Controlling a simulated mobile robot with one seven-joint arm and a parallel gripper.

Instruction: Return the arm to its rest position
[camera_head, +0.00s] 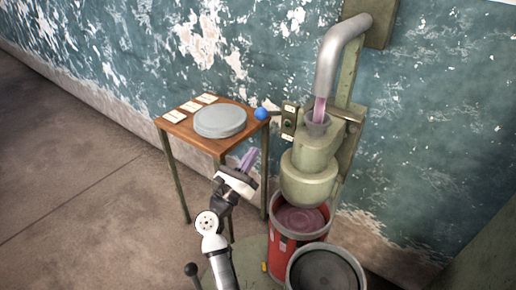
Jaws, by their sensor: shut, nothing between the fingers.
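My arm rises from the bottom of the view, and my gripper (248,159) is at its upper end. The fingers look purplish, point up and to the right, and are shut with nothing held. The gripper is in front of the right front part of a small wooden table (176,130), and I cannot tell how far apart they are. A round grey disc (220,120) lies on the table, just above the gripper in the picture.
A green machine (312,165) with a blue-knobbed lever (262,114) stands right of the table. A red bucket (283,248) is under it, and a dark round container (325,270) is in front. The wall (440,140) is behind. Floor at left (80,190) is clear.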

